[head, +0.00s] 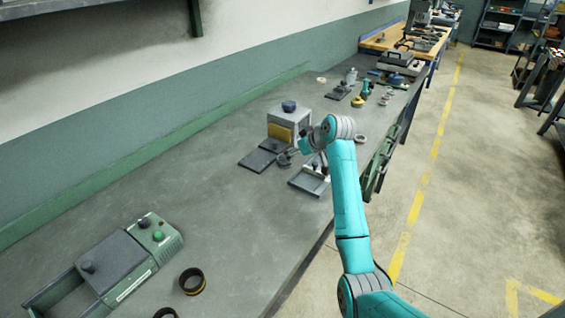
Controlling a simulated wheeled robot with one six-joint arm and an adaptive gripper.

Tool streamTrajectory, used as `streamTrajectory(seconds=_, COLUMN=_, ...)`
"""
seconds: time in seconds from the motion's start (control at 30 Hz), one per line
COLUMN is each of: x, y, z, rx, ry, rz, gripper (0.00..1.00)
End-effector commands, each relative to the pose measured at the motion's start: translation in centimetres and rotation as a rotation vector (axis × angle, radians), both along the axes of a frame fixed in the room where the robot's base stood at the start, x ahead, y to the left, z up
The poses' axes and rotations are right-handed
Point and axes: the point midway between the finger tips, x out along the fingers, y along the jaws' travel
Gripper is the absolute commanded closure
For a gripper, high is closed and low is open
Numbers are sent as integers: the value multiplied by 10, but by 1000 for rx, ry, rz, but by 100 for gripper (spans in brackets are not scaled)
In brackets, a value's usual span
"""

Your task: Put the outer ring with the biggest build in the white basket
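A second similar ring (165,313) is cut off by the bottom edge of the picture. Several small pale rings, one of them here (361,139), lie farther along the bench past my arm. I cannot tell which ring is the biggest outer ring. No white basket can be made out. My gripper (285,159) is over the middle of the bench beside a grey and yellow machine, far from the dark rings. It is too small and dark to tell whether it is open or holds anything.
The grey and yellow machine (288,118) has dark flat plates around it. A green and grey machine (118,255) stands at the lower left. Small tools crowd the far bench. Grey bench top (235,225) is clear between the machines. A floor aisle runs along the right.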

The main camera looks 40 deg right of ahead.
Motion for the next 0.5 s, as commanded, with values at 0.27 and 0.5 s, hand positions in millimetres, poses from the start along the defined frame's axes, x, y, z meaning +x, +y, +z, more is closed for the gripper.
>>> streamTrajectory(seconds=0.27, x=21, y=1, z=-21, rx=1, ry=0, rz=-1, gripper=12)
streamTrajectory(seconds=0.5, x=35, y=4, z=-41, rx=3, ry=3, rz=0, gripper=12)
